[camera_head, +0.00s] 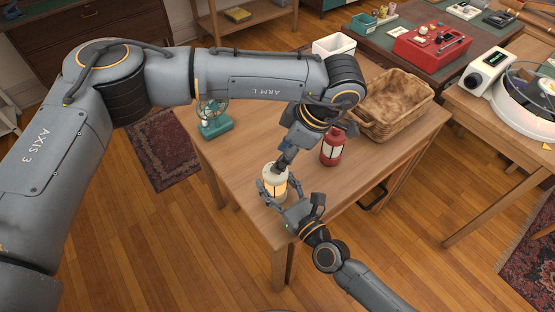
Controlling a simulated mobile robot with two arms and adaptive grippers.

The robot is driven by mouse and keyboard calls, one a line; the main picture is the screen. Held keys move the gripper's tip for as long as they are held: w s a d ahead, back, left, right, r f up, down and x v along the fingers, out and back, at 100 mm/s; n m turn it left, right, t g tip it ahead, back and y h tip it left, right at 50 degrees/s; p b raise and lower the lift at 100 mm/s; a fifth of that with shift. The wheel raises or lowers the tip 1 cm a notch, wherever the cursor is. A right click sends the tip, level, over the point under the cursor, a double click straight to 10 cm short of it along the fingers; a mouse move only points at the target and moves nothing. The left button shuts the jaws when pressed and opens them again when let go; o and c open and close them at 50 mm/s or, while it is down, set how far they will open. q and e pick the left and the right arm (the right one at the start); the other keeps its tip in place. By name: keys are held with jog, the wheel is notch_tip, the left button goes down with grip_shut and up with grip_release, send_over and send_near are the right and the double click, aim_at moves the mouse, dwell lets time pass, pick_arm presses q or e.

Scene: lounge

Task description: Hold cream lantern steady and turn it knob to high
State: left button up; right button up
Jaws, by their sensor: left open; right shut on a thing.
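The cream lantern (274,174) stands upright near the front corner of the wooden table, its panel glowing warm yellow. My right gripper (275,199) comes in from the lower right and is shut on the lantern's lower body, fingers on both sides. My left gripper (282,164) points down at the lantern's top from above and is open. Its fingertips are at or very near the top; I cannot tell whether they touch. The knob is hidden or too small to make out.
A red lantern (332,146) stands close to the right of my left gripper. A wicker basket (397,103), a white bin (334,46) and a teal fan (214,127) are on the same table (225,165). The table's front edge is close to the cream lantern.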

pick_arm(q)
jog(key=shift+x, duration=1.8)
grip_shut()
